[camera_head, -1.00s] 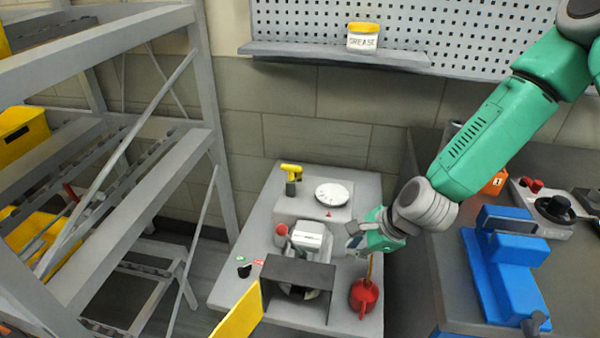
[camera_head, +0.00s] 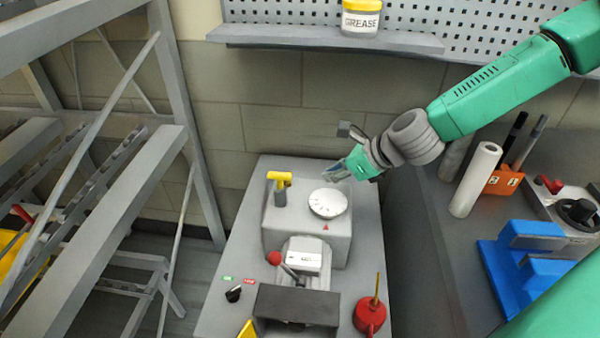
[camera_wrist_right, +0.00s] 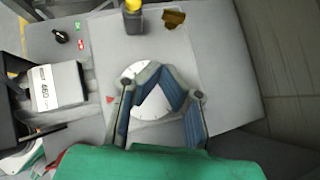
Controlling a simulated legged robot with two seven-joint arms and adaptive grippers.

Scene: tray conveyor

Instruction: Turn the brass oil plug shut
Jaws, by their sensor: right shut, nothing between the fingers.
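A small brass-brown piece (camera_wrist_right: 173,18), which looks like the oil plug, shows at the top of the right wrist view, beside a yellow-topped fitting (camera_wrist_right: 135,18). I cannot tell how far it is turned. In the head view I cannot make the plug out; the yellow T-shaped fitting (camera_head: 280,187) stands on the grey machine block (camera_head: 305,240). My right gripper (camera_head: 335,172) is shut and empty, just behind the white round dial (camera_head: 328,203) in the head view. In the wrist view the fingers (camera_wrist_right: 161,74) overlap the dial (camera_wrist_right: 152,104). My left gripper is not in view.
A red oil can (camera_head: 369,316) stands at the machine's front right. A red-knobbed lever (camera_head: 274,258) and a black knob (camera_head: 234,293) are at the front. A bench with a blue vise (camera_head: 525,262) is right. A grey rack (camera_head: 185,100) is left.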

